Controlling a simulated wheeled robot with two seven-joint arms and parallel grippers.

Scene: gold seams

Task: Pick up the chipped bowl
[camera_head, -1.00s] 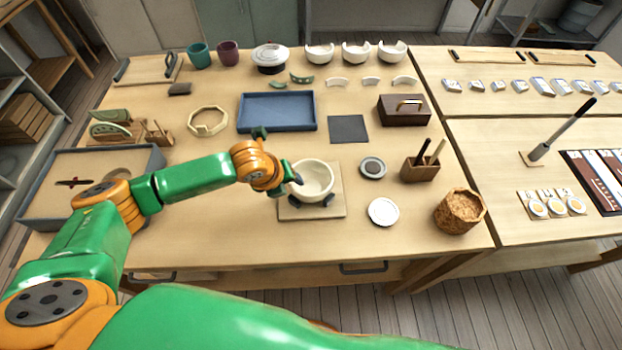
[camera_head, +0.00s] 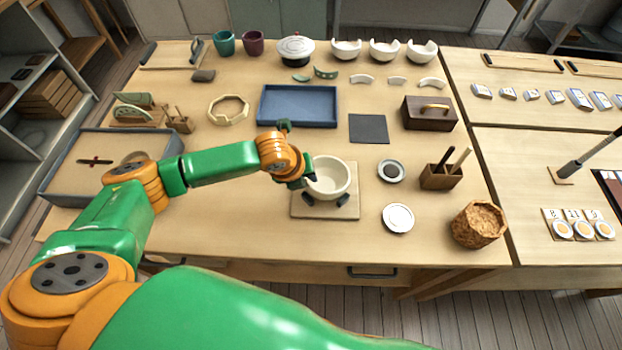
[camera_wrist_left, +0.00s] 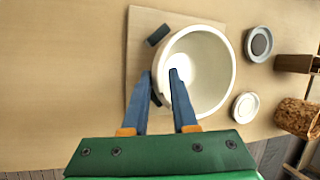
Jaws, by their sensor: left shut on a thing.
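A cream bowl (camera_head: 328,182) is over a square pale board (camera_head: 325,210) near the front middle of the table. My left gripper (camera_head: 297,181) is shut on the bowl's left wall. In the left wrist view the gripper (camera_wrist_left: 164,84) has one finger inside the bowl (camera_wrist_left: 222,72) and one outside. Dark pads (camera_head: 343,200) on the board show in front of the bowl. The bowl seems slightly clear of them, but the gap is hard to judge. I cannot make out a chip on its visible rim. My right gripper is not in view.
Three white bowls with broken rims, one of them here (camera_head: 384,51), stand at the back. A blue tray (camera_head: 298,121), a white saucer (camera_head: 398,218), a wooden tool holder (camera_head: 440,178) and a cork-like pot (camera_head: 478,225) are around. Bare table lies in front of the board.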

